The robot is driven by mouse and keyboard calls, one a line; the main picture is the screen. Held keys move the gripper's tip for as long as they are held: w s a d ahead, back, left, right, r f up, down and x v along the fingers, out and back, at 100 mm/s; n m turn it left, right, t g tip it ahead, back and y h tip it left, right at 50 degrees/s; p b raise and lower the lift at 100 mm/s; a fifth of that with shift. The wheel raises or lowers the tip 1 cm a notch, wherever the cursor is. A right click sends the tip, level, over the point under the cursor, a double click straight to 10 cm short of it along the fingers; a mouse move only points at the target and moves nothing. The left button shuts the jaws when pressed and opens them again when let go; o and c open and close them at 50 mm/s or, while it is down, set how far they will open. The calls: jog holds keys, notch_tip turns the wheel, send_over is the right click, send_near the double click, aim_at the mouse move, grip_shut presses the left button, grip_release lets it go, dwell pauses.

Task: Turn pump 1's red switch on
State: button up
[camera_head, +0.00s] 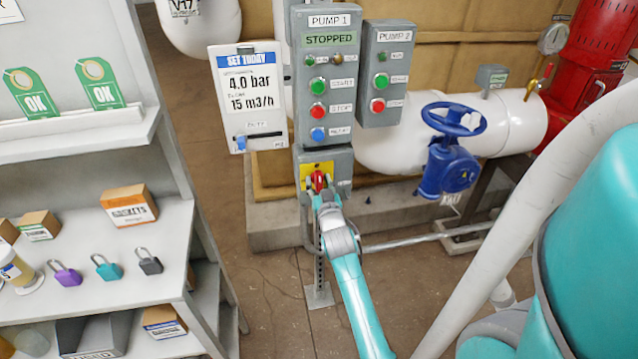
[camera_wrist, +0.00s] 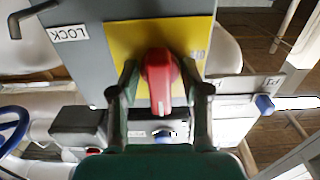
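The red switch (camera_head: 318,181) sits on a yellow plate (camera_head: 309,168) on the small grey box below the PUMP 1 panel (camera_head: 325,85). The panel's display reads STOPPED. In the wrist view the red switch (camera_wrist: 159,72) stands between the two fingers of my gripper (camera_wrist: 160,75), its handle in line with the fingers' reach. The fingers are spread on either side of the handle, with a narrow gap showing at each side. In the head view my gripper (camera_head: 324,196) is right at the switch and hides its lower part.
The PUMP 2 panel (camera_head: 386,75) hangs to the right and a SET TODAY board (camera_head: 247,95) to the left. A blue valve wheel (camera_head: 454,119) is on the white pipe. A shelf (camera_head: 130,240) with padlocks and boxes stands at left. A LOCK label (camera_wrist: 69,34) shows beside the switch.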

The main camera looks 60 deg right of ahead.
jog(key=shift+s+a, duration=0.1)
jog(key=v, duration=1.1)
jog(key=shift+s+a, duration=0.25)
jog(key=s+a+f+n+t+y, duration=0.2)
jog(key=s+a+f+n+y, duration=0.1)
jog(key=a, duration=0.8)
jog(key=s+a+f+n+t+y, duration=0.1)
jog(key=s+a+f+n+y, duration=0.2)
jog(key=a, duration=0.8)
jog(key=s+a+r+n+y, duration=0.3)
jog(key=s+a+y, duration=0.4)
jog(key=s+a, duration=0.7)
jog(key=s+n, duration=0.1)
jog(key=s, duration=0.2)
jog(key=shift+y, duration=0.4)
jog(key=shift+a+r, duration=0.1)
